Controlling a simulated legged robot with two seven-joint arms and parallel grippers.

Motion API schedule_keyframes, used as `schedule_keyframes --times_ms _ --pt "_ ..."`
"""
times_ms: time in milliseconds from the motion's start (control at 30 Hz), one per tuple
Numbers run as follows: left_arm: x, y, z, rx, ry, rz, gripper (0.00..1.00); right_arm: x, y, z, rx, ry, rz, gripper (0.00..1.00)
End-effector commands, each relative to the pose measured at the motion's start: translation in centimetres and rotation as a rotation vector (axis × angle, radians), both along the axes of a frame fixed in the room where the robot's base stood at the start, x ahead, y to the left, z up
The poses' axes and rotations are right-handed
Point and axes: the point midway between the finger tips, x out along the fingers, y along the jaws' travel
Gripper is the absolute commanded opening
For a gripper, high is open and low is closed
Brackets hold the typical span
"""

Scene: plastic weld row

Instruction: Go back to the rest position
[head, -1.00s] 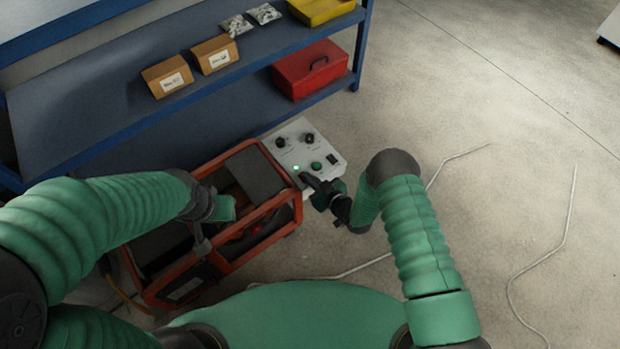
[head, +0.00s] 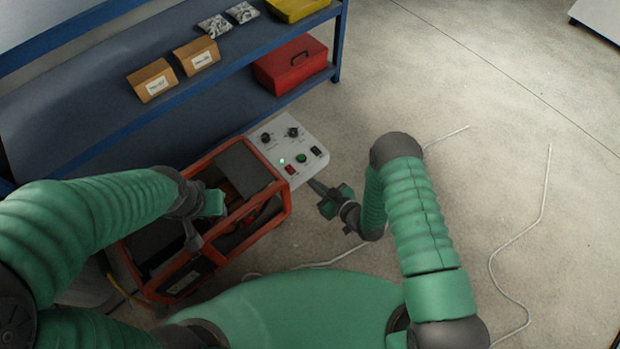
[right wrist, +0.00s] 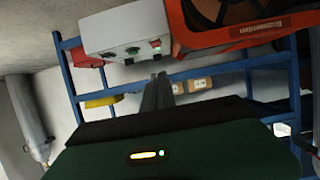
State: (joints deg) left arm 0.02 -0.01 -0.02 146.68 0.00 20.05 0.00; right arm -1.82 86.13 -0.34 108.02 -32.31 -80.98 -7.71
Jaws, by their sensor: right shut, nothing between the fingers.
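My right gripper (head: 315,186) is shut and empty, just off the lower right edge of the white control panel (head: 268,147) in the head view. In the right wrist view its shut fingers (right wrist: 158,80) point toward the panel (right wrist: 125,32). The panel carries dark knobs, a green button, a red switch and a lit green lamp (head: 282,161). It sits against an orange-framed machine (head: 285,200). My left gripper (head: 192,240) is over the machine's frame; its fingers are too small and dark to judge.
A blue shelf unit (head: 338,45) stands behind, with cardboard boxes (head: 152,80), a red case (head: 291,66) and a yellow bin (head: 296,8). A pale cable (head: 543,205) lies on the floor at right. The floor right of my right arm is mostly clear.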

Motion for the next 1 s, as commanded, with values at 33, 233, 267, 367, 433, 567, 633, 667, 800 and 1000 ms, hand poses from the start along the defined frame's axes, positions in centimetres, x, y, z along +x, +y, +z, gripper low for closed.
schedule_keyframes --times_ms 33,233,267,367,433,567,633,667,800,1000 --pt "0.0 0.0 0.0 0.0 0.0 0.0 0.36 0.0 0.0 0.0 0.0 0.0 0.0 0.0" --pt "0.0 0.0 0.0 0.0 0.0 -0.001 0.36 0.0 0.0 0.0 0.0 0.0 -0.001 0.0" --pt "0.0 0.0 0.0 0.0 0.0 -0.001 0.36 0.0 0.0 0.0 0.0 0.0 -0.001 0.0" --pt "0.0 0.0 0.0 0.0 0.0 -0.001 0.36 0.1 0.0 0.0 -0.002 0.001 -0.001 0.0" --pt "0.0 0.0 0.0 0.0 0.0 -0.001 0.36 0.7 -0.3 0.6 -0.019 0.009 -0.009 0.0" --pt "0.0 0.0 0.0 0.0 0.0 0.0 0.36 3.4 -2.4 3.6 -0.116 0.083 -0.066 0.0" --pt "0.0 0.0 0.0 0.0 0.0 0.0 0.36 4.4 -4.4 6.2 -0.19 0.161 -0.125 0.0" --pt "0.0 0.0 0.0 0.0 0.0 0.0 0.36 4.6 -5.5 7.5 -0.219 0.199 -0.156 0.0" --pt "0.0 0.0 0.0 0.0 0.0 -0.001 0.36 2.5 -9.8 13.4 -0.315 0.392 -0.304 0.0" --pt "0.0 0.0 -0.1 0.0 0.0 -0.001 0.36 -4.9 -13.3 19.6 -0.348 0.646 -0.464 0.0"
